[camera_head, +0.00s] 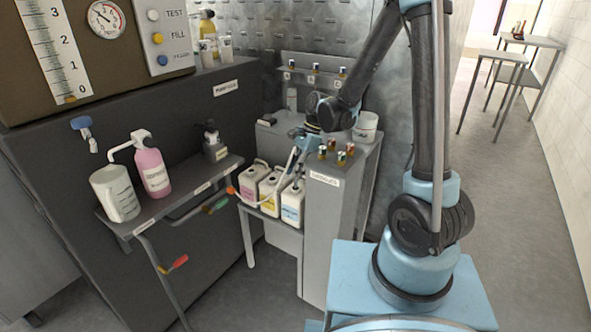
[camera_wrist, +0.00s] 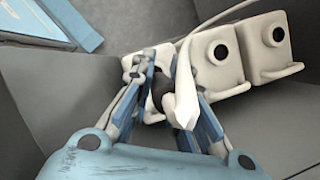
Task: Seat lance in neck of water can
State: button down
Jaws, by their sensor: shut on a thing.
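Three white cans stand in a row on a low stand: one with a pink label (camera_head: 254,181), one with a yellow label (camera_head: 271,190) and one with a blue label (camera_head: 292,204). Their label text is too small to read, so I cannot tell by name which is the water can. My gripper (camera_head: 304,139) is above the blue-labelled can. It is shut on the lance, whose white body shows in the wrist view (camera_wrist: 183,98) between the fingers (camera_wrist: 165,80). Two dark, open can necks show beyond the gripper. The lance's lower end is hidden, so I cannot tell whether it is in a neck.
A grey cabinet (camera_head: 328,235) with several small coloured-cap vials on top stands right of the cans. A white hose (camera_head: 262,203) runs across the cans. A shelf on the left holds a beaker (camera_head: 115,194) and a pink bottle (camera_head: 151,168).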

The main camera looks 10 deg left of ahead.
jog(key=c, duration=1.6)
grip_release()
jog(key=shift+o, duration=0.2)
jog(key=v, duration=1.3)
jog(key=shift+r, duration=0.15)
jog(key=shift+s+a, duration=0.15)
